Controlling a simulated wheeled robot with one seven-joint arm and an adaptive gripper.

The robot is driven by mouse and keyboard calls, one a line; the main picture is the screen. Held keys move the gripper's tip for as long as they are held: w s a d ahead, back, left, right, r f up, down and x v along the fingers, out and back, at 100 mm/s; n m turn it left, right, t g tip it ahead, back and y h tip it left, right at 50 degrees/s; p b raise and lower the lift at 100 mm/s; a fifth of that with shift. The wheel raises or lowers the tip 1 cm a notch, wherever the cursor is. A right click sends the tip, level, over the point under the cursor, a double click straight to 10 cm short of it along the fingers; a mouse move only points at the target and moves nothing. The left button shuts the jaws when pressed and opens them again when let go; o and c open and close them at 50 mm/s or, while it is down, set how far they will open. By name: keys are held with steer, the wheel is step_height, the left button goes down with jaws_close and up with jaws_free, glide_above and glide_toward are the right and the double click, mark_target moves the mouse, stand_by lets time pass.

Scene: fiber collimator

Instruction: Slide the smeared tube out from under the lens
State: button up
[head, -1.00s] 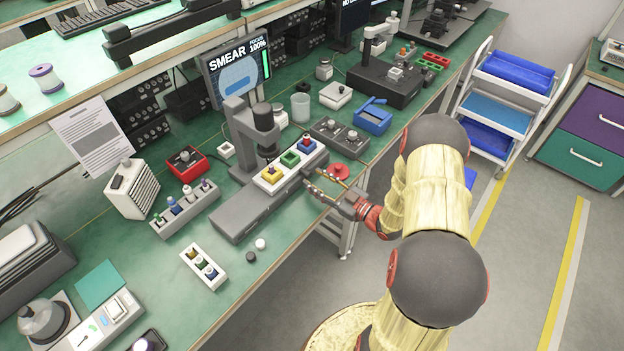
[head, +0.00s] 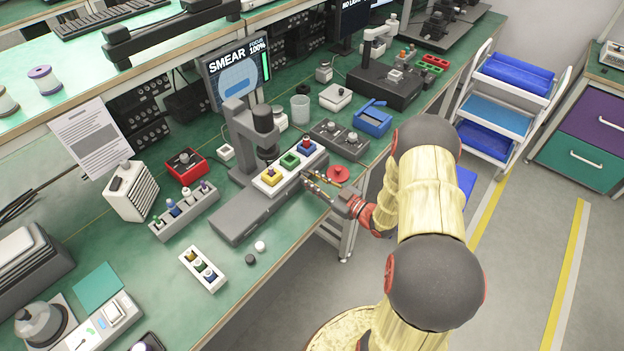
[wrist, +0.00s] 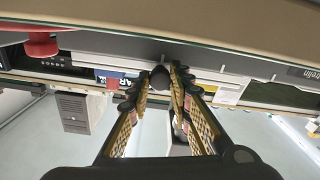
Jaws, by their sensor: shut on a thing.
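The microscope (head: 254,125) stands on the bench with its lens (head: 267,153) pointing down behind the white carrier (head: 279,173). I cannot tell exactly which tube lies under the lens. The screen (head: 235,75) reads SMEAR, focus 100%. My gripper (head: 313,183) is at the bench's front edge, beside the rail's right end. In the wrist view its fingers close around a dark round knob (wrist: 159,78).
A red round button (head: 338,173) lies just right of my gripper. A grey box with two knobs (head: 340,138) and a blue box (head: 372,117) stand behind it. Floor is free before the bench.

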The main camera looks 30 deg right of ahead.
jaws_close()
steer(key=shift+a, duration=0.1)
stand_by(0.3)
